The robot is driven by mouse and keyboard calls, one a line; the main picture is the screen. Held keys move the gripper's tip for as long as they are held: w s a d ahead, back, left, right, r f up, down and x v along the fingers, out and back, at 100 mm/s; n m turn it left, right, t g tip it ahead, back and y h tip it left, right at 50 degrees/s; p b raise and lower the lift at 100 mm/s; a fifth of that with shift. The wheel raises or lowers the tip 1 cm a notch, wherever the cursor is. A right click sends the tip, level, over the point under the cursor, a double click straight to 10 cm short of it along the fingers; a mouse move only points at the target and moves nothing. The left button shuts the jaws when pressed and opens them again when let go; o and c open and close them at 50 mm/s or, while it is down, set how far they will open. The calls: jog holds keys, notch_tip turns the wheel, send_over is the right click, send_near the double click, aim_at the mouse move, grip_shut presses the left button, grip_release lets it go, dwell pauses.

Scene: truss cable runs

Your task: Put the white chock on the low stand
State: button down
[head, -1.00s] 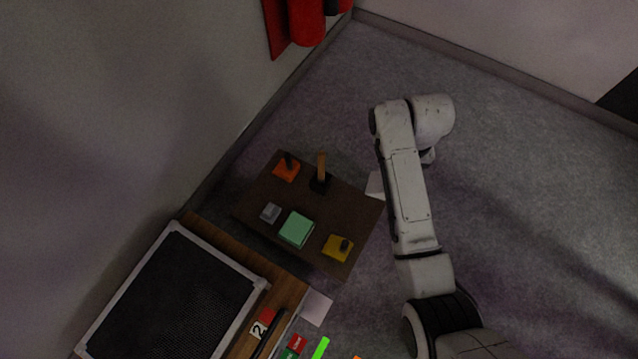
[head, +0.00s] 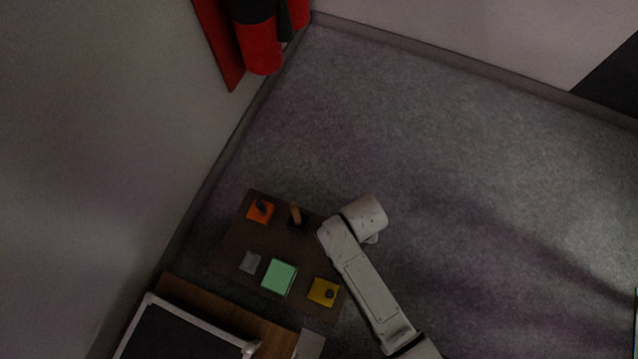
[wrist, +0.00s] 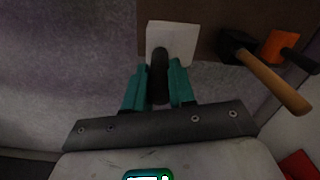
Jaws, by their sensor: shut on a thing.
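The white chock (wrist: 172,36) is a pale square block with a dark upright grip, seen in the wrist view. My gripper (wrist: 160,75), with teal fingers, is shut on that dark grip. The chock overlaps the edge of the dark brown low stand (wrist: 208,16) in this view; I cannot tell whether it touches it. In the head view the low stand (head: 238,238) is at lower centre-left, with my arm reaching over its right side. My gripper and the white chock are hidden behind the arm there.
The stand holds an orange chock (head: 260,211), a hammer (head: 295,214), a grey block (head: 250,262), a green block (head: 279,277) and a yellow chock (head: 323,291). A wooden bench (head: 215,313) lies below it. Red cylinders (head: 260,47) are at the wall. Floor to the right is clear.

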notch_tip(320, 180, down, 10)
jog(key=b, duration=0.5)
dwell(0.3)
jog(key=c, duration=0.9)
grip_release()
jog(key=shift+f, duration=0.1)
jog(key=shift+c, duration=0.2)
notch_tip(320, 180, up, 12)
jog(key=p, duration=0.5)
